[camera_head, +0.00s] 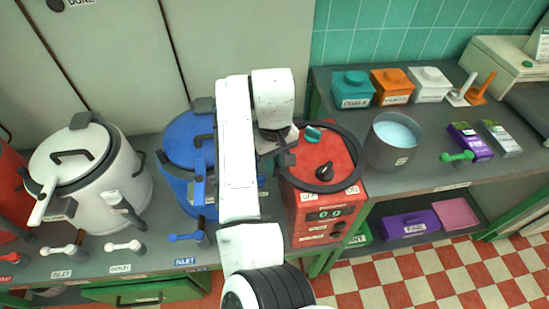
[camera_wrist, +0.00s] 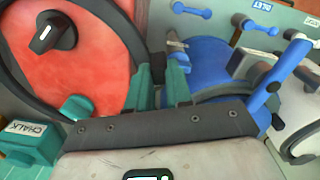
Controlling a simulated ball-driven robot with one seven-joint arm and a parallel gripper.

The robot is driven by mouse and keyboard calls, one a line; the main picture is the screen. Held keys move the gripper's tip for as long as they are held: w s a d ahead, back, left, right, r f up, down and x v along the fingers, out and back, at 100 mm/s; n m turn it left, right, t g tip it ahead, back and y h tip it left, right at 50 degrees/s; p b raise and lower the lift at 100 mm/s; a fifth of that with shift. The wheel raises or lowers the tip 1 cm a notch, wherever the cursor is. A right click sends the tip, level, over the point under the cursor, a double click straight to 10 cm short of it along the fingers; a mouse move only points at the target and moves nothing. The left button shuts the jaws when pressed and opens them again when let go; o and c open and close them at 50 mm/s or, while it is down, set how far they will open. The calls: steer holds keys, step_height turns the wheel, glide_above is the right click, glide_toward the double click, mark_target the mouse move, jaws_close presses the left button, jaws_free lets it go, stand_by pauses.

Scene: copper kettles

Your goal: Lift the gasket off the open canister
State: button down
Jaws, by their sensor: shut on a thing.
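The gasket is a dark ring (camera_head: 358,150) held over the top of a red control box (camera_head: 325,215); the box's black knob and red top show through it. It also shows as a dark arc in the wrist view (camera_wrist: 112,25). My gripper (camera_head: 287,158) is shut on the ring's left edge in the head view. Its green fingers show in the wrist view (camera_wrist: 161,88). The open grey canister (camera_head: 387,158), with pale blue contents, stands right of the red box. The ring is clear of the canister's mouth.
Teal (camera_head: 352,90), orange (camera_head: 392,87) and white (camera_head: 430,85) lidded boxes stand behind the canister. Purple (camera_head: 470,142) and grey cartons lie to its right. Blue (camera_head: 185,150) and white (camera_head: 90,165) kettles stand left. Bare counter (camera_head: 440,172) lies right of the canister.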

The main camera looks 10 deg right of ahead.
steer(key=c, duration=1)
jaws_free()
steer(key=shift+o, duration=0.2)
step_height(320, 180, up, 11)
steer(key=p, duration=0.1)
steer(key=shift+f, duration=0.1)
